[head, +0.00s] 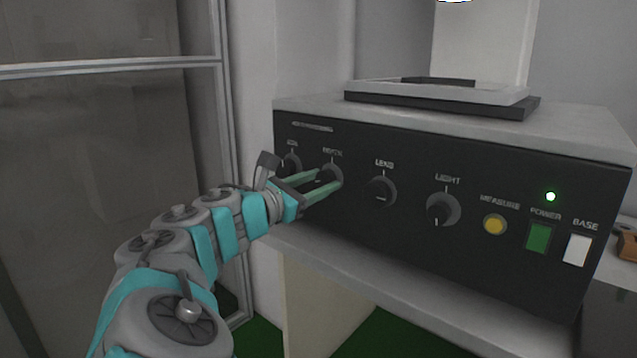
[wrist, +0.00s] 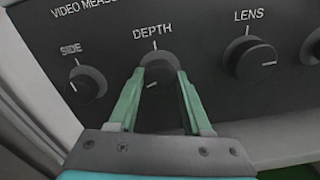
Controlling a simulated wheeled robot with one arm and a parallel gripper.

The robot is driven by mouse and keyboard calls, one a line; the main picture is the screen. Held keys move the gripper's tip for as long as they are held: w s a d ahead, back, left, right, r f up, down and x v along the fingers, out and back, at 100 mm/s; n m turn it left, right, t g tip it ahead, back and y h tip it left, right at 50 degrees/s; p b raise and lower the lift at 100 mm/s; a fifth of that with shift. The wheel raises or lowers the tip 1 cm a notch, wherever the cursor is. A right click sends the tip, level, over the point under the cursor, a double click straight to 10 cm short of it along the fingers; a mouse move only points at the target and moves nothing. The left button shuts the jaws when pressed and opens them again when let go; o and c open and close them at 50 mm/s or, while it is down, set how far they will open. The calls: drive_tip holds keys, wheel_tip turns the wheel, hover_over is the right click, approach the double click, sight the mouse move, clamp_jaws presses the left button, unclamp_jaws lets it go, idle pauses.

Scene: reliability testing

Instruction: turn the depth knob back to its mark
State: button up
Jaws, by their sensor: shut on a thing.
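The depth knob (wrist: 158,78) is a round dark knob on the black front panel, under the printed word DEPTH. In the wrist view its white pointer line slants down to the left, while a short white mark (wrist: 155,45) sits on the panel just above the knob. My gripper (wrist: 160,75) has its two green fingers on the left and right sides of the knob and is shut on it. In the head view my gripper (head: 328,180) reaches the panel from the left, and its fingers partly hide the depth knob (head: 331,170).
The side knob (wrist: 87,84) is close on the left and the lens knob (wrist: 250,60) on the right. Farther right are the light knob (head: 443,209), a yellow measure button (head: 495,224), a green power switch (head: 538,238) and a white base switch (head: 577,250). A green lamp (head: 550,196) is lit.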

clamp_jaws()
drive_tip(key=shift+f+m, duration=0.1)
drive_tip(key=shift+m, duration=0.2)
drive_tip(key=m+b, duration=0.2)
drive_tip(key=m, duration=0.1)
drive_tip(key=shift+m+b, duration=0.3)
drive_tip(key=shift+b, duration=0.1)
drive_tip(key=m+b, duration=0.3)
drive_tip(key=m, duration=0.1)
drive_tip(key=shift+f+m, duration=0.15)
drive_tip(key=shift+m, duration=0.15)
drive_tip(key=m+b, duration=0.5)
drive_tip(key=m, duration=0.1)
drive_tip(key=shift+f+b, duration=0.1)
drive_tip(key=shift+b, duration=0.25)
drive_tip(key=m+b, duration=0.3)
drive_tip(key=shift+m, duration=0.4)
drive_tip(key=shift+m+b, duration=0.9)
drive_tip(key=shift+m, duration=0.4)
drive_tip(key=shift+r, duration=0.2)
